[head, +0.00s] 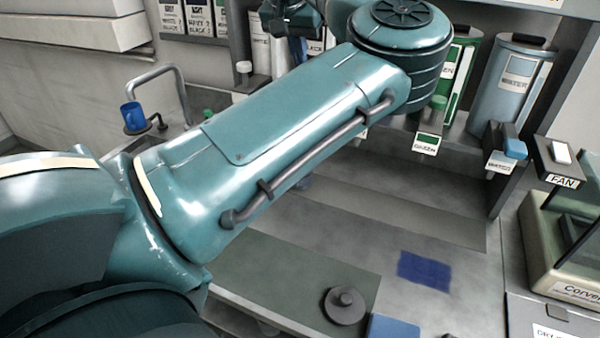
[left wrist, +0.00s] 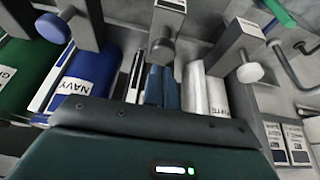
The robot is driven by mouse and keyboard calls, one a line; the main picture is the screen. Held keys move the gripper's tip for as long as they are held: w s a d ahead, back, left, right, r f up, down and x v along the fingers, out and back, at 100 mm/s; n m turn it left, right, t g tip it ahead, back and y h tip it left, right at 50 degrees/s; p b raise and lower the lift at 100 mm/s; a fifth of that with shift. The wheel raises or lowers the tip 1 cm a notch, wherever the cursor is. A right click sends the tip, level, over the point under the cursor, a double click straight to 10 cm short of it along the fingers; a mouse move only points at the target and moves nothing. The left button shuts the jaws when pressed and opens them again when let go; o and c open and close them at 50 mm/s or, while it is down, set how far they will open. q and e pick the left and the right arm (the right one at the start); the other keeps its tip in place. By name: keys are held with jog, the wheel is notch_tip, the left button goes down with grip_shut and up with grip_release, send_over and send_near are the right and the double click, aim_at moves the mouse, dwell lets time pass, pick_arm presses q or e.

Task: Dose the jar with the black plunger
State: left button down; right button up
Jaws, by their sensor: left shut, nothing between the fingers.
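My left gripper (head: 292,22) is at the top middle of the head view, mostly dark and partly behind my own arm. In the left wrist view, its closed fingers (left wrist: 161,88) stand side by side in front of the dispenser row, with nothing between them. A black-edged canister (left wrist: 137,75), partly hidden by the fingers, stands between the navy and white ones. A grey round plunger knob (left wrist: 162,50) hangs just above and beyond the fingers; it looks like the black one, but contact is unclear. I cannot make out the jar. My right gripper is not in view.
The navy canister (left wrist: 72,85) and white canister (left wrist: 207,92) flank the fingers. The water dispenser (head: 510,85) and fan switch (head: 562,165) are at right. A dark round knobbed piece (head: 345,306) and a blue pad (head: 424,271) lie on the bench, with bare bench between.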

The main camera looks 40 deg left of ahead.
pick_arm(q)
jog(key=shift+f, duration=0.15)
jog(key=shift+f+b, duration=1.6)
jog(key=shift+f, duration=0.6)
jog(key=shift+s, duration=0.1)
jog(key=shift+r, duration=0.1)
jog(key=shift+r+p, duration=0.95)
jog(key=shift+r, duration=0.1)
jog(key=shift+r+p, duration=0.75)
jog(key=shift+r, duration=0.3)
